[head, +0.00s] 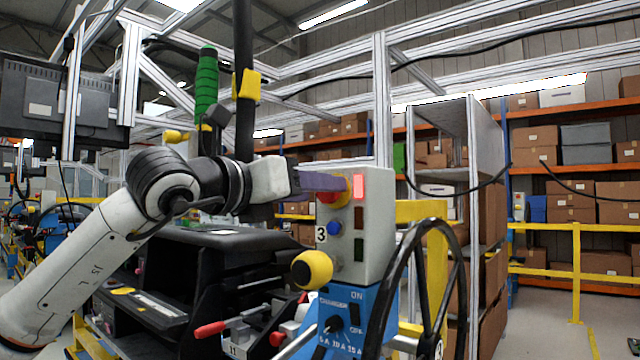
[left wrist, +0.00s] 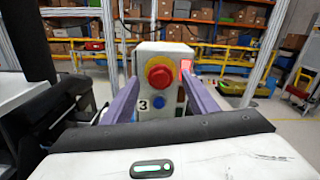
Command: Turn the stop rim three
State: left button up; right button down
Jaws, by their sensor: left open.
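The stop button is a red knob (left wrist: 159,77) on a yellow rim (left wrist: 150,64), on the front of a grey control box (head: 368,230) marked 3. In the head view the red knob (head: 328,198) and yellow rim (head: 347,190) are partly hidden by a purple finger. My left gripper (left wrist: 160,82) is open, its two purple fingers pointing at the box, one on each side of the knob. In the head view my left gripper (head: 335,183) is level with the knob. I cannot tell whether the fingers touch the rim. My right gripper is not in view.
A lit red lamp (head: 359,187) and a blue button (head: 334,228) are on the box. Below it stand a blue panel (head: 340,305), a yellow ball knob (head: 312,269) and a black handwheel (head: 387,290). A black machine (head: 220,245) lies under my left arm.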

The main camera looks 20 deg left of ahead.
pick_arm(q)
jog(key=shift+x, duration=1.05)
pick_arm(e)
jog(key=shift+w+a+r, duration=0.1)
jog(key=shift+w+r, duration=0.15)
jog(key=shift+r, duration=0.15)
